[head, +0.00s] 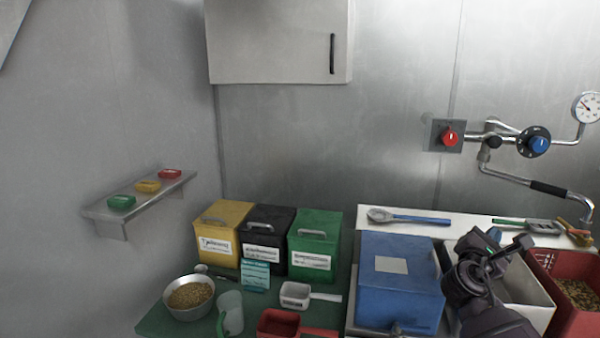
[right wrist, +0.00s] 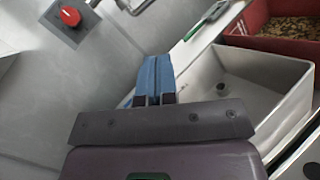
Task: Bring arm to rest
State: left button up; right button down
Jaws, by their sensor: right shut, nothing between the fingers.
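My right gripper (head: 498,243) is over the right part of the counter, between the blue box and the red bin. Its short dark fingers (right wrist: 154,99) are together and empty in the right wrist view. A blue piece (right wrist: 156,74) shows just beyond the fingertips; I cannot tell how far behind them it lies. My left gripper is not in view.
A blue box (head: 398,285) stands left of my right arm. A white open container (right wrist: 262,90) and a red bin of beans (head: 578,293) are close on the right. Behind are a blue-handled spoon (head: 415,218) and a pipe with a black grip (head: 548,188). Air above is free.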

jog(key=w+a+f+m+t+y, duration=0.1)
jog(key=a+f+m+t+y, duration=0.2)
jog(key=a+m+y, duration=0.3)
jog(key=s+a+f+m+y, duration=0.7)
jog(key=s+f, duration=0.1)
jog(key=f, duration=0.3)
jog(key=s+a+f+m+g, duration=0.1)
jog(key=s+f+m+g, duration=0.1)
jog(key=s+f, duration=0.7)
jog(key=s+a+f+m+g+y, duration=0.1)
jog(key=s+f+m, duration=0.3)
jog(key=s+f, duration=0.5)
jog(key=s+g, duration=0.1)
jog(key=s, duration=0.6)
jog(key=shift+s+f+m+g, duration=0.15)
jog(key=shift+s+m+g, duration=0.25)
jog(key=shift+d, duration=0.1)
